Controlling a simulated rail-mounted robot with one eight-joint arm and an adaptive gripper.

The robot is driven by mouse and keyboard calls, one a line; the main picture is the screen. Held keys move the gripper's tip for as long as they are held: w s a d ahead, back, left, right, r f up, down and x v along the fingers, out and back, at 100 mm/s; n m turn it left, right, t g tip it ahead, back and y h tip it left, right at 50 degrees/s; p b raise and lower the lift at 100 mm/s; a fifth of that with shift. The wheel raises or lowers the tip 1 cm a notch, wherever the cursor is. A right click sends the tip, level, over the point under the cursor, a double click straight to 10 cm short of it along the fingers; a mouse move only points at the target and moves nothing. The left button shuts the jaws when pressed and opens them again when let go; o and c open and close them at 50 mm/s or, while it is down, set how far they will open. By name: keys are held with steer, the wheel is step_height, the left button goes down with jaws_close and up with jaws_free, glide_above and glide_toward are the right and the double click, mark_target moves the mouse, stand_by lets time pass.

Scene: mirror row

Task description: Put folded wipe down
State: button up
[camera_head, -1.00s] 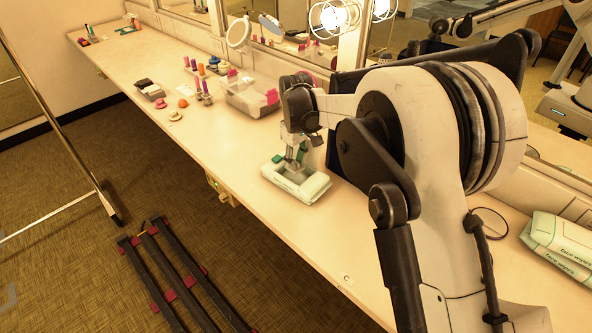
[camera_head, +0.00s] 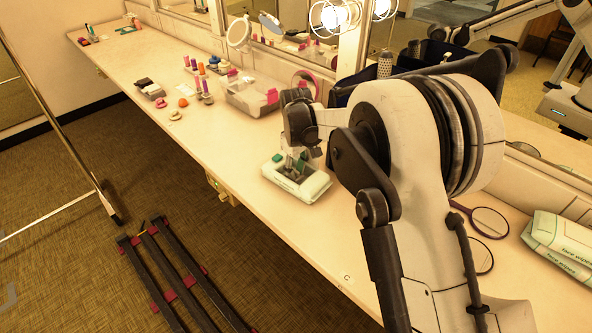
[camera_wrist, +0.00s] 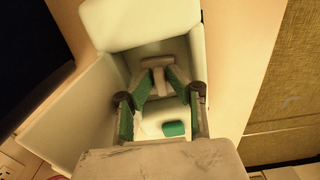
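A white, green-edged open container (camera_head: 310,187) sits on the counter, below and around the end of my gripper (camera_head: 291,165). In the wrist view its pale walls (camera_wrist: 222,62) surround my gripper (camera_wrist: 158,76), whose green-padded fingers reach down inside and slant towards each other. A small pale grey piece shows between the fingertips; I cannot tell whether it is a folded wipe or whether the fingers press on it. A green patch (camera_wrist: 174,128) shows below it. A green and white face wipes pack (camera_head: 560,243) lies at the right.
The counter (camera_head: 235,165) is clear left and front of the container. A clear box with pink items (camera_head: 250,98), bottles (camera_head: 205,85) and small round items (camera_head: 183,103) stand farther back. Two round-framed items (camera_head: 488,222) lie right of my arm. Mirrors line the back.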

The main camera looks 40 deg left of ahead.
mark_target(296, 171)
step_height(296, 171, up, 12)
steer(key=shift+r+p, duration=0.15)
steer(key=shift+p, duration=0.25)
stand_by(0.3)
